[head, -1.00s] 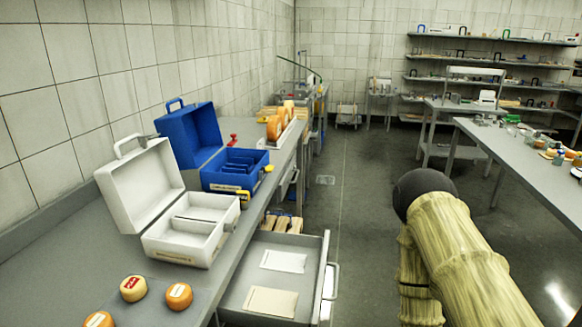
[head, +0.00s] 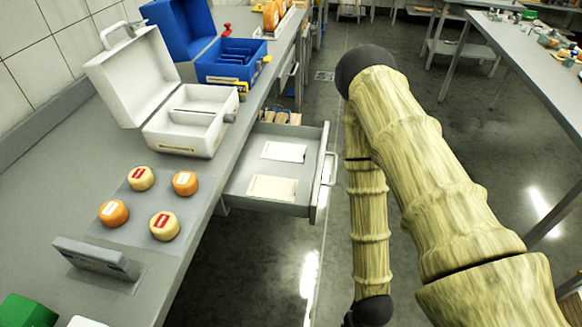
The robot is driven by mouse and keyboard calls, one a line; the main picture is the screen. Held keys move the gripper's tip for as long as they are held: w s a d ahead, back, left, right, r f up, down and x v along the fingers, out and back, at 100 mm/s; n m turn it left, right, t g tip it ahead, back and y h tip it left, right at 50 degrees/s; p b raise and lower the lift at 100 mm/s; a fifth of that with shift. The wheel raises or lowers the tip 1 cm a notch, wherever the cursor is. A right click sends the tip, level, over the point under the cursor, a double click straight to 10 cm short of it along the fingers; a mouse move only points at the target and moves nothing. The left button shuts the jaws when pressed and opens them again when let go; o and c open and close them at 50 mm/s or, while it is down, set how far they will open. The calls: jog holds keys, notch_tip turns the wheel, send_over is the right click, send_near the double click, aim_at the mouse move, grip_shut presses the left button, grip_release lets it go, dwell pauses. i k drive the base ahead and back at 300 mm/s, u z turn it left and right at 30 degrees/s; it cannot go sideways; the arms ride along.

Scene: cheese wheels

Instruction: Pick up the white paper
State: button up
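The open drawer (head: 236,187) under the counter holds two flat sheets, apart from each other. The farther sheet is the white paper (head: 284,151); the nearer one is a cream paper (head: 272,188). Both lie flat on the drawer floor and nothing covers them. My arm, with yellowish bamboo-like links, is to the right of the drawer. Its lower link hangs down to a dark joint at the bottom edge. My gripper is out of view, so whether it is open or holds anything does not show.
An open white case (head: 189,137) and an open blue case (head: 233,68) stand on the counter (head: 45,190). Several small cheese wheels sit on a grey mat (head: 140,208). The drawer handle (head: 330,168) sticks out towards my arm. A table (head: 540,75) stands at right; the floor between is clear.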

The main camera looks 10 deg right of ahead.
aim_at(273, 150)
jog(key=u, duration=1.05)
jog(key=k, duration=0.8)
jog(key=z, duration=1.25)
jog(key=i, duration=0.5)
